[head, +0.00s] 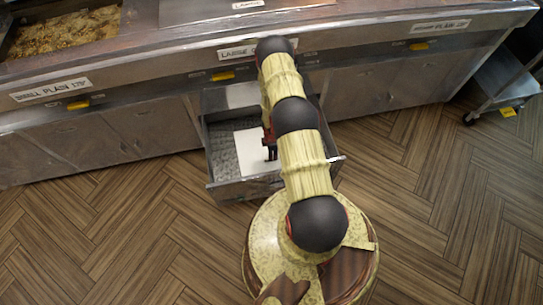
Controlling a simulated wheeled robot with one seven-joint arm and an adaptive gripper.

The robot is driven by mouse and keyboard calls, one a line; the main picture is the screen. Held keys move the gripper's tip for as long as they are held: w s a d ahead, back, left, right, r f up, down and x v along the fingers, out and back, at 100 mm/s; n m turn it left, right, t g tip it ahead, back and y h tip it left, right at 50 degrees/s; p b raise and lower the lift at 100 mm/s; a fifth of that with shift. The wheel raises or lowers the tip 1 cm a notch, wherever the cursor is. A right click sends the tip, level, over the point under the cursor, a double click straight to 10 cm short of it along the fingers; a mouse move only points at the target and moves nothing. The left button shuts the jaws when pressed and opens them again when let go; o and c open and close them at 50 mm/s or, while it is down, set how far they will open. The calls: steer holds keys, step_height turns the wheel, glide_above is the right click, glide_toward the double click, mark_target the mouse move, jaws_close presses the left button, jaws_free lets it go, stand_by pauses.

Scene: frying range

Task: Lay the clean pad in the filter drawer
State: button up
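The filter drawer (213,168) is pulled out from under the middle of the range. A flat white pad (252,160) shows within the drawer's outline, over its grey meshed floor (223,152). My gripper (270,157) points down at the pad's right part, inside the drawer's outline. The gripper is small and dark here, and I cannot tell whether its fingers are open or shut on the pad. I cannot tell whether the pad rests on the floor or hangs just above it. My arm hides the drawer's right part.
Another pale flat surface (241,95) shows at the drawer's back. The steel range front (140,125) with labels and yellow handles runs behind. A fryer basin with crumbly food (65,33) is at upper left. A steel cart (503,85) stands at right. The wooden floor is clear.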

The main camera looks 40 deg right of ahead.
steer(key=w+r+m+h+p, duration=0.1)
steer(key=w+r, duration=0.2)
steer(key=r, duration=0.7)
steer(key=w+r+m+t+p, duration=0.1)
steer(key=w+r+p, duration=0.15)
steer(key=r, duration=0.75)
steer(key=w+r+m+h+p, duration=0.1)
steer(key=w+r, duration=0.3)
steer(key=r, duration=0.6)
steer(key=w+a+r+m+t, duration=0.1)
steer(key=a+r, duration=0.2)
steer(key=r, duration=0.7)
steer(key=a+r+m, duration=0.1)
steer(key=a+r, duration=0.1)
steer(key=r, duration=0.8)
steer(key=s+a+r+m+t, duration=0.15)
steer(key=s+a+r, duration=0.3)
steer(key=r, duration=0.45)
steer(key=s+a+r+m, duration=0.25)
steer(key=a+r, duration=0.35)
steer(key=r, duration=0.3)
steer(key=s+a+r+m+t+y, duration=0.1)
steer(key=s+a+r, duration=0.3)
steer(key=s, duration=0.5)
steer(key=s+a+r+m+t+y, duration=0.1)
steer(key=s+a+r, duration=0.4)
steer(key=s+a, duration=0.2)
steer(key=shift+s+a+m, duration=0.2)
steer(key=shift+s+m, duration=0.1)
steer(key=shift+s, duration=0.65)
